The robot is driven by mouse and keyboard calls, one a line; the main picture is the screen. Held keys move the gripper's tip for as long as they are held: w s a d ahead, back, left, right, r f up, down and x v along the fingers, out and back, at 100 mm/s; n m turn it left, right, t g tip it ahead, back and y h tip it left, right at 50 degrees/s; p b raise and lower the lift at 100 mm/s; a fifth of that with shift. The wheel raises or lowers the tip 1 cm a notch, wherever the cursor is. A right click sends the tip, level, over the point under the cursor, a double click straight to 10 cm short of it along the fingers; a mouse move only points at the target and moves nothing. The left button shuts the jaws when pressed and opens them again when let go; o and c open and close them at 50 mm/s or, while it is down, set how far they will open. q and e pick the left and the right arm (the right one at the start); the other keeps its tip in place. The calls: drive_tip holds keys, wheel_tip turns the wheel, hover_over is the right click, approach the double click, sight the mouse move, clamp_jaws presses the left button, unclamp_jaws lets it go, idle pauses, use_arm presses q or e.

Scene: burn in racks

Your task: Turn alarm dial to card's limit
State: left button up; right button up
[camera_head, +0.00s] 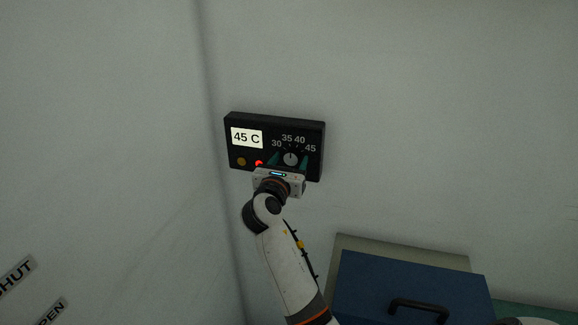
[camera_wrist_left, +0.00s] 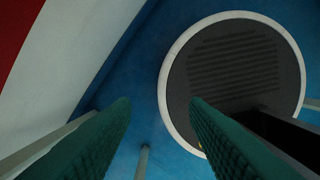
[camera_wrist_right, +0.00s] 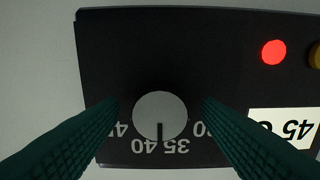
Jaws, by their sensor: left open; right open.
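The black alarm panel (camera_head: 310,133) is on the wall. Its white card (camera_head: 247,137) reads "45 C". The round grey dial (camera_head: 291,159) has marks 30, 35, 40 and 45; it also shows in the right wrist view (camera_wrist_right: 158,112), upside down. Its dark pointer line points between 35 and 40. My right gripper (camera_wrist_right: 160,105) is open, with a green finger on each side of the dial; I cannot tell whether they touch it. My left gripper (camera_wrist_left: 160,100) is open in the left wrist view, in front of a blue surface with a round dark grille.
A red light (camera_wrist_right: 274,52) and an amber button (camera_head: 241,161) are on the panel. A blue box with a black handle (camera_head: 420,306) stands at the lower right. SHUT (camera_head: 15,275) and OPEN (camera_head: 50,312) labels are at the lower left. The wall around the panel is bare.

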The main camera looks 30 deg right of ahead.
drive_tip(key=c, duration=1)
use_arm(q)
drive_tip(key=shift+s, duration=0.25)
use_arm(e)
drive_tip(key=shift+m, duration=0.3)
drive_tip(key=m, duration=0.2)
drive_tip(key=shift+m, duration=0.3)
use_arm(q)
drive_tip(key=shift+w+f+b, duration=0.1)
drive_tip(key=shift+f+b, duration=0.25)
drive_tip(key=shift+f, duration=0.05)
use_arm(e)
drive_tip(key=shift+f+m, duration=0.1)
drive_tip(key=shift+m, duration=2.1)
drive_tip(key=o, duration=1)
